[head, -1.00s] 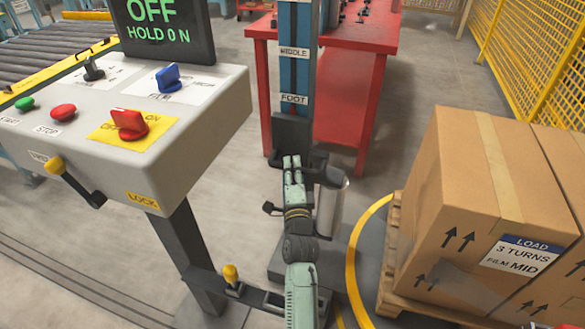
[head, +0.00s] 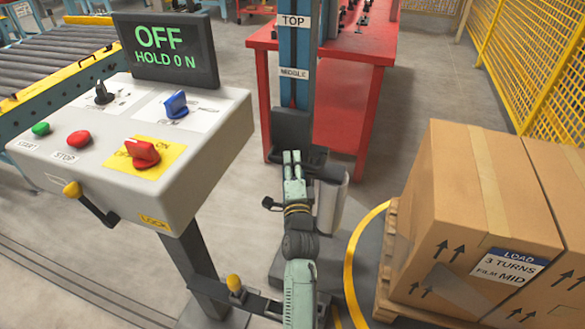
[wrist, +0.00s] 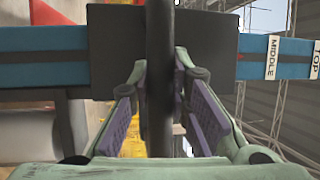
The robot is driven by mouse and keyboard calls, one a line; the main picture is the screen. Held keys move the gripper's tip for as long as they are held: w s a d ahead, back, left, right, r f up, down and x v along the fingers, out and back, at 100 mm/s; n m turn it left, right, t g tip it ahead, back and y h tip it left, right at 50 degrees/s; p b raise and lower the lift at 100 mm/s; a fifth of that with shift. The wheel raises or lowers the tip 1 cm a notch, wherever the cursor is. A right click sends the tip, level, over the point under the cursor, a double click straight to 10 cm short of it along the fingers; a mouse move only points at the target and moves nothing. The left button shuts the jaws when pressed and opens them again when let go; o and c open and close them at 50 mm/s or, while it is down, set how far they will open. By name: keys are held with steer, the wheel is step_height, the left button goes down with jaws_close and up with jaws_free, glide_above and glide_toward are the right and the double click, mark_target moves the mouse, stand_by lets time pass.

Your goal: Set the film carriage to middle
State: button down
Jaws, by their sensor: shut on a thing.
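The film carriage (head: 290,124) is a dark block on the blue mast (head: 295,45). It sits below the MIDDLE label (head: 294,73), with a stretch of mast showing between them. The TOP label (head: 294,21) is higher up; no FOOT label shows. My gripper (head: 291,158) is at the front of the carriage. In the wrist view my gripper (wrist: 160,112) is shut on the carriage's dark handle bar (wrist: 158,75), which stands between the two finger pads. The carriage (wrist: 210,45) and MIDDLE label (wrist: 272,57) also show there, apart.
The control console (head: 150,195) stands at the left, its display (head: 165,50) reading OFF, HOLD 0 N. A film roll (head: 331,205) hangs beside my arm. Boxes (head: 470,210) labelled 3 TURNS, FILM MID stand at the right. A red table (head: 355,80) is behind the mast.

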mark_target(291, 131)
step_height(291, 131, up, 6)
steer(key=p, duration=0.3)
steer(key=shift+f, duration=0.2)
steer(key=c, duration=1.5)
jaws_free()
steer(key=shift+f, duration=0.1)
steer(key=shift+s, duration=0.1)
steer(key=v, duration=0.7)
steer(key=shift+s, duration=0.2)
